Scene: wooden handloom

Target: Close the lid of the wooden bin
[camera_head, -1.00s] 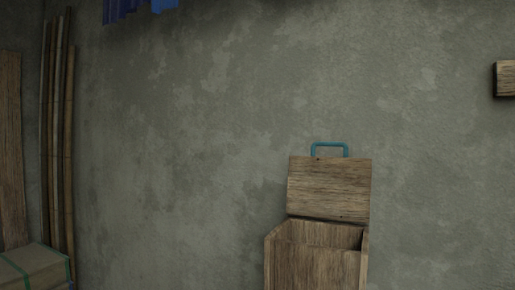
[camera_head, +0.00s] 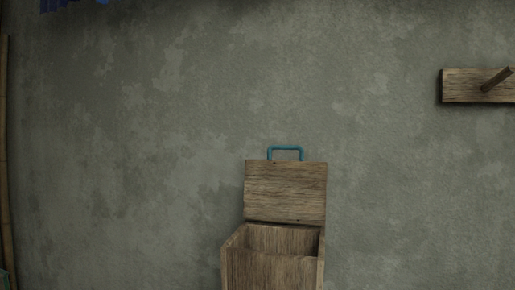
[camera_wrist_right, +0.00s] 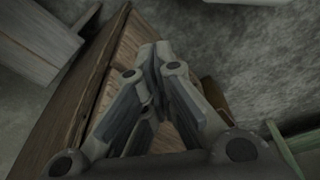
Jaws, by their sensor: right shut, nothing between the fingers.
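The wooden bin (camera_head: 270,270) stands against the wall, low and just right of the middle in the head view. Its lid (camera_head: 285,192) is raised, standing about upright at the back of the bin, with a blue-teal handle (camera_head: 285,149) on its top edge. The bin's opening is exposed and its lower part is cut off by the frame. In the right wrist view my right gripper (camera_wrist_right: 158,55) is shut with its fingertips together and empty. Neither gripper shows in the head view, and my left gripper is in no frame.
A wooden rail with a peg (camera_head: 462,86) is fixed to the wall at upper right. Bamboo poles (camera_head: 5,170) stand at the left edge. The wrist view shows brown wooden planks (camera_wrist_right: 95,70) beside the gripper and a green bar (camera_wrist_right: 290,150). The wall around the bin is clear.

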